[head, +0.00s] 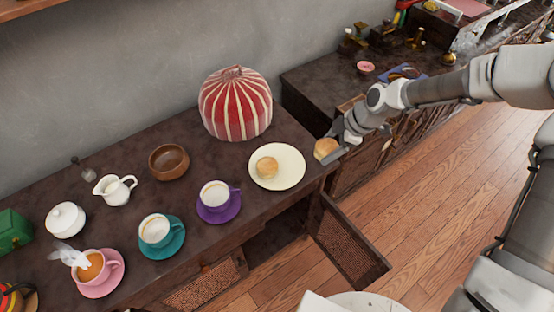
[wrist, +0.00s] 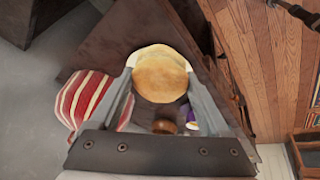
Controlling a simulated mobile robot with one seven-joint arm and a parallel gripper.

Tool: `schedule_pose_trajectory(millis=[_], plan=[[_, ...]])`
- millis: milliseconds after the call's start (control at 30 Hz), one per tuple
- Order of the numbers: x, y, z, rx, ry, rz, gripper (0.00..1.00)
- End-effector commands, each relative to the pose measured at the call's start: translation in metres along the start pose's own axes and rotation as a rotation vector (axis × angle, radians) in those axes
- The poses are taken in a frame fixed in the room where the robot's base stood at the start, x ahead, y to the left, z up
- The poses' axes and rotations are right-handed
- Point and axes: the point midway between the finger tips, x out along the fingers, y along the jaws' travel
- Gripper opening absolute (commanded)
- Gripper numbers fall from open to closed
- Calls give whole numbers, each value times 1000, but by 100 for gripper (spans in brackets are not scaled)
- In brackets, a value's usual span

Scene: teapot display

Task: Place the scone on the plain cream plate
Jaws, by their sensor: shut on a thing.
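My gripper (head: 329,148) is shut on a golden scone (head: 325,147), just right of the plate and near the table's right end. In the wrist view the held scone (wrist: 160,74) sits between the two fingertips. The plain cream plate (head: 291,176) lies flat on the dark table; another scone (head: 267,167) rests on it, left of its middle. In the wrist view the plate is mostly hidden behind the held scone, with only a pale edge showing.
A red-and-white striped tea cosy (head: 236,104) stands behind the plate. A cup on a purple saucer (head: 229,213) is to its left, then a teal saucer (head: 174,246) with a cup. A wooden bowl (head: 169,162) stands farther back. An open cabinet door (head: 347,243) hangs below.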

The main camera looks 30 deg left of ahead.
Motion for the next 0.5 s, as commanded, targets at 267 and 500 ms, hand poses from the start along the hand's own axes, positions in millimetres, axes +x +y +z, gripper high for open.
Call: schedule_pose_trajectory(millis=[267,500], plan=[[12,6,-18,-36,6,-16,24],[58,17,-48,-35,6,-16,24]])
